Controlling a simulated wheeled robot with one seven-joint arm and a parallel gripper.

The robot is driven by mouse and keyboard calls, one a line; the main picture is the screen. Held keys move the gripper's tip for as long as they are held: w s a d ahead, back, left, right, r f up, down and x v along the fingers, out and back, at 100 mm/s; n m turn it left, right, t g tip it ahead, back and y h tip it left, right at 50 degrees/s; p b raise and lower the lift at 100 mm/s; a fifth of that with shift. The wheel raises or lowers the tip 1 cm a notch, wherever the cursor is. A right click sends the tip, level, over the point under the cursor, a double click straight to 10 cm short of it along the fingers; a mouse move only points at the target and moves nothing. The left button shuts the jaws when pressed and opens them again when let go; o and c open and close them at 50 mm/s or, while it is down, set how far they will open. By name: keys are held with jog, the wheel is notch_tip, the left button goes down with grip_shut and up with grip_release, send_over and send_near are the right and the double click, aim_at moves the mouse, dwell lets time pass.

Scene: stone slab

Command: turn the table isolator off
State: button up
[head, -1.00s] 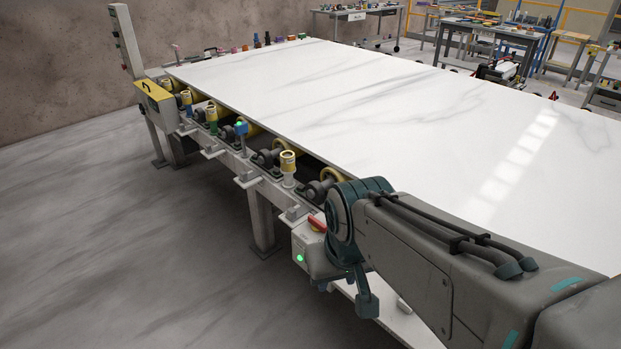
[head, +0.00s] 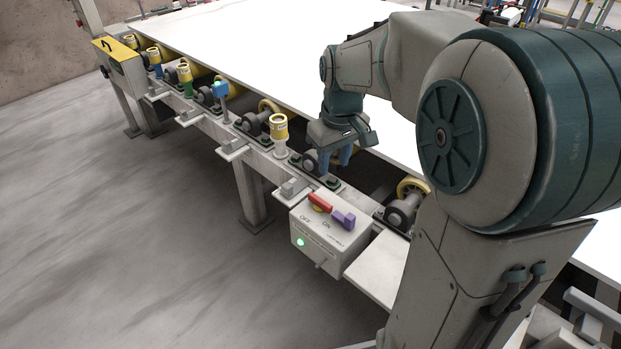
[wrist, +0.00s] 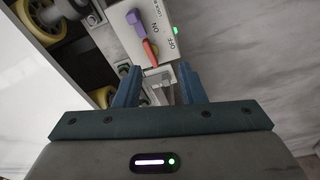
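The isolator is a pale grey box (head: 345,250) on the table's near side rail, with OFF and ON labels and a lit green lamp (head: 300,242). Its rotary handle has a red part (head: 320,201) and a purple end (head: 343,220); the purple end lies on the ON side. In the wrist view the purple end (wrist: 136,20) and red part (wrist: 150,52) show beyond the fingers. My gripper (head: 335,160) is open and empty, pointing down above the rail, behind and above the box, apart from the handle. Both blue fingers show in the wrist view (wrist: 160,82).
The white stone slab (head: 230,50) lies on the table beside my arm. A yellow-topped box (head: 120,68) stands at the far end. The floor at left is clear.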

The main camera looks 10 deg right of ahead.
aim_at(320, 200)
jog(key=w+f+n+g+b, duration=0.1)
jog(key=w+f+n+b, duration=0.25)
jog(key=w+f, duration=0.7)
jog(key=shift+m, duration=0.25)
jog(key=f, duration=0.4)
jog(key=f+b, duration=0.1)
jog(key=f, duration=0.3)
jog(key=f+b, duration=0.1)
jog(key=f, duration=0.4)
jog(key=shift+w, duration=0.25)
grip_shut()
